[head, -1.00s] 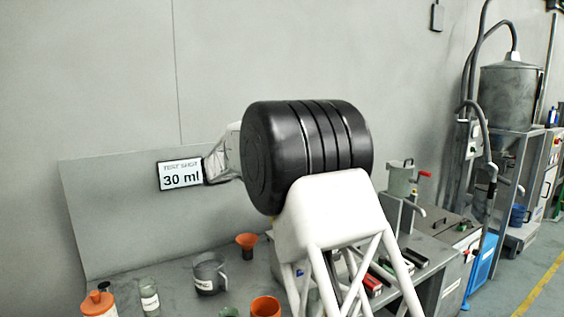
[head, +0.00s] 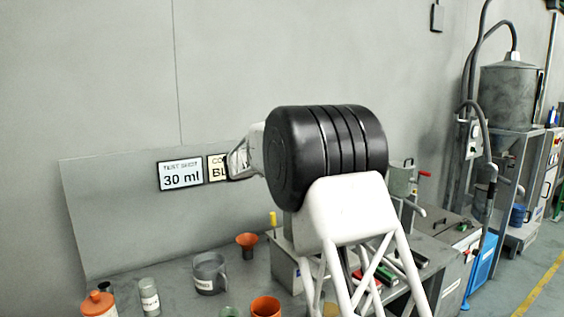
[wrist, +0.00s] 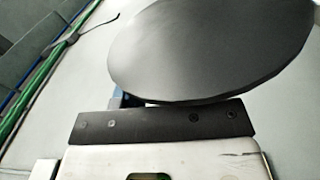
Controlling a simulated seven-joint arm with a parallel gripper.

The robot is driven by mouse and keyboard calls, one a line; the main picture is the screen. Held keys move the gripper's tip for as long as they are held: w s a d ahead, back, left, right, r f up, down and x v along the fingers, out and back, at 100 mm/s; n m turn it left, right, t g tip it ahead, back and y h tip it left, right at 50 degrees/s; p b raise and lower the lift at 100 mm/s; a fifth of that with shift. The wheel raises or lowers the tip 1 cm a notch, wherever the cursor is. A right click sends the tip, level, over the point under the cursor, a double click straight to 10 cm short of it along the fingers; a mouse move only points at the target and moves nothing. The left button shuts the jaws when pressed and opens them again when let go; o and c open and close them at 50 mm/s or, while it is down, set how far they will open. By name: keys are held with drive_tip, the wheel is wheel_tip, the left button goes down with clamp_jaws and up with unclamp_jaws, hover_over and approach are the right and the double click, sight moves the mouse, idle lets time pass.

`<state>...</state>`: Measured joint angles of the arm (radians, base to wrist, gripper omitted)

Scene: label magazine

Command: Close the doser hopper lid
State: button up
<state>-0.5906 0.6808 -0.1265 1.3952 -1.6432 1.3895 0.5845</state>
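My gripper seems to be the small pale and dark part (head: 241,160) at the left end of my black arm link in the head view. Its fingers are not clear, and I see nothing held. A grey canister (head: 402,179) with a red handle stands behind my arm at the right and may be the doser; its lid state is unclear. In the wrist view a large grey disc (wrist: 210,48) fills the top, above a black bolted bar (wrist: 165,123) and a pale metal plate (wrist: 165,160). I cannot tell whether the disc is the hopper lid.
On the bench are a grey jug (head: 208,273), an orange funnel (head: 247,243), an orange cup (head: 265,307), an orange-lidded jar (head: 98,304) and a labelled bottle (head: 149,297). A large steel hopper (head: 510,95) stands far right. Open air lies left of my arm.

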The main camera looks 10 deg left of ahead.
clamp_jaws()
idle(0.3)
